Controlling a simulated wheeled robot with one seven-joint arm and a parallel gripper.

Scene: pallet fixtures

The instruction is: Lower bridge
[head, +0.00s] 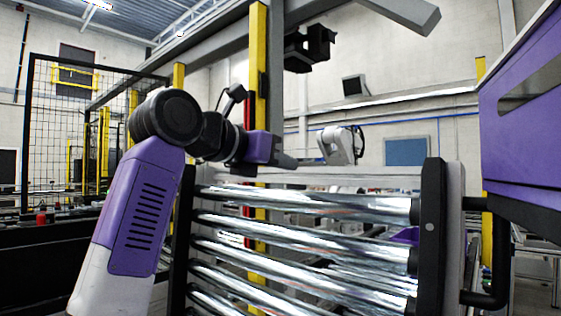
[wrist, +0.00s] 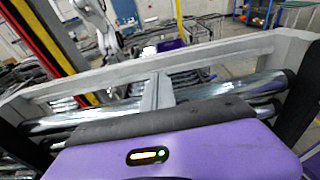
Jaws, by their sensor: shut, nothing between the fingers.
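The bridge is a frame of shiny metal rollers (head: 300,240) that stands raised in front of me, with black and grey side posts. Its pale top bar (head: 350,178) runs across the upper edge. My gripper (head: 290,162) is at the top left of the bridge, close to that bar, with its fingers pointing right in the head view. In the wrist view the grey fingers (wrist: 158,88) are together and empty, reaching toward the pale top bar (wrist: 215,50). I cannot tell whether they touch it. The far side of the bridge is mostly hidden.
A purple panel housing (head: 520,110) stands at the right, with a black bent pipe (head: 490,290) below it. Yellow posts (head: 257,70) rise behind the bridge. A black mesh fence (head: 60,120) is at the left. A white robot arm (head: 340,145) stands beyond.

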